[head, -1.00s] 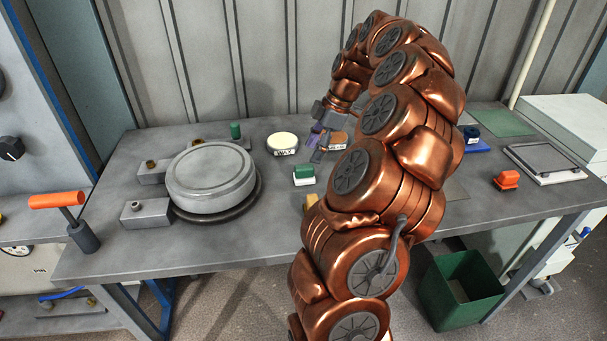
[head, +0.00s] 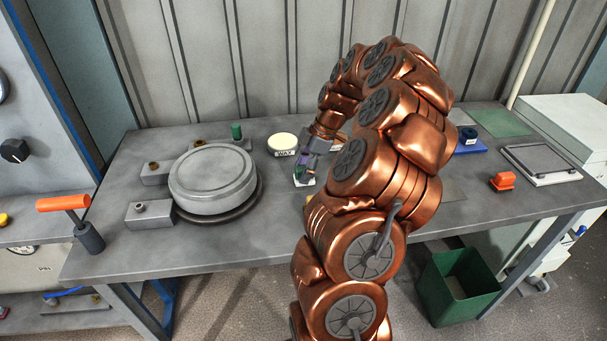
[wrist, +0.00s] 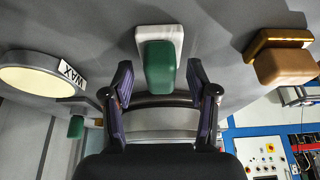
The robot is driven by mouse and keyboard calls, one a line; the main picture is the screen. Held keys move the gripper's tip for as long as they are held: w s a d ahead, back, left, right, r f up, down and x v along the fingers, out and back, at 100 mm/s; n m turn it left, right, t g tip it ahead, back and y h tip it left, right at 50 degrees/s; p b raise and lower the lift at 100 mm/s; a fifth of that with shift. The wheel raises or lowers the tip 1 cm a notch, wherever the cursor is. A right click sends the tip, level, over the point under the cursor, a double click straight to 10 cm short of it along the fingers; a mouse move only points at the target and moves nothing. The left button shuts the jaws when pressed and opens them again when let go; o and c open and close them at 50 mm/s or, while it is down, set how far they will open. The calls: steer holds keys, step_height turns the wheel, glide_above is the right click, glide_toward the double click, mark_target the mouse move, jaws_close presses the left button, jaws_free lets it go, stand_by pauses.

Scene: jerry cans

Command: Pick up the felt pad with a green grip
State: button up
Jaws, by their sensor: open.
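The felt pad with a green grip (head: 298,179) stands on the grey workbench, partly hidden by my gripper in the head view. In the wrist view its white pad lies on the bench and its green grip (wrist: 160,67) points toward my gripper. My gripper (wrist: 160,85) is open, with one purple-lined finger on each side of the green grip. It holds nothing. I cannot tell whether either finger touches the grip. In the head view my gripper (head: 306,165) is low over the bench at the pad.
A round wax tin (head: 282,142) stands behind the pad. A brown-topped block (wrist: 285,63) is close on the right in the wrist view. A large grey disc (head: 212,180) stands at left. An orange-topped pad (head: 502,181) and a metal frame (head: 541,161) lie at right.

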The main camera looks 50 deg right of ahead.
mark_target(304, 168)
steer(key=shift+c, duration=0.3)
jaws_close()
steer(key=shift+r, duration=0.55)
step_height(304, 168, up, 9)
steer(key=shift+f+b, duration=0.1)
steer(key=shift+b, duration=1.15)
steer(key=c, duration=0.6)
jaws_free()
steer(key=c, duration=0.4)
